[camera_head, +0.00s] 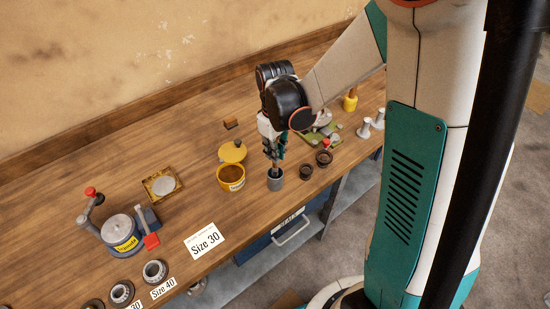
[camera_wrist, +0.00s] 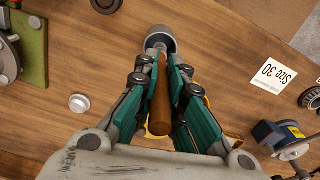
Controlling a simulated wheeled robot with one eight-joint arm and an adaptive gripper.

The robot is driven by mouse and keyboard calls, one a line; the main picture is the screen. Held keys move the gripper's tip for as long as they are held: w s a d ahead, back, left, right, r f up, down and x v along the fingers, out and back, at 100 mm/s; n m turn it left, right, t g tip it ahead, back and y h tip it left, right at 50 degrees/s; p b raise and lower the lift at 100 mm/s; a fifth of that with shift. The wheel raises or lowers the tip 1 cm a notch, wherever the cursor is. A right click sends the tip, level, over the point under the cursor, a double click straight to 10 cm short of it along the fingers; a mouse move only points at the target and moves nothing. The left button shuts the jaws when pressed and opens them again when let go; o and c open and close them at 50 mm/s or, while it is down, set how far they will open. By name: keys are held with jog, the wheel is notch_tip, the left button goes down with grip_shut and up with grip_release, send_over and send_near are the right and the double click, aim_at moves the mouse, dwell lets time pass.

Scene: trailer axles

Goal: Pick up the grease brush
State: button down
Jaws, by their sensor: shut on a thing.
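The grease brush (camera_wrist: 160,107) shows in the wrist view as a brown wooden handle between the two teal fingers. Its far end meets a small grey cup (camera_wrist: 161,38), so its bristles are hidden. My gripper (camera_wrist: 160,77) is shut on the handle. In the head view my gripper (camera_head: 273,156) points down over the same grey cup (camera_head: 275,180), with a bit of the brush handle (camera_head: 275,171) showing above the rim. The brush looks to be standing in the cup; I cannot tell whether it is raised at all.
A yellow grease tub (camera_head: 231,178) with its yellow lid (camera_head: 233,152) behind stands just left of the cup. A crank device (camera_head: 122,232) stands at the left, near a Size 30 card (camera_head: 204,240).

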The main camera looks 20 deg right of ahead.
notch_tip(320, 180, up, 15)
jog(key=p, duration=0.2)
jog(key=shift+p, duration=0.3)
jog(key=shift+f, duration=0.15)
dwell(0.9)
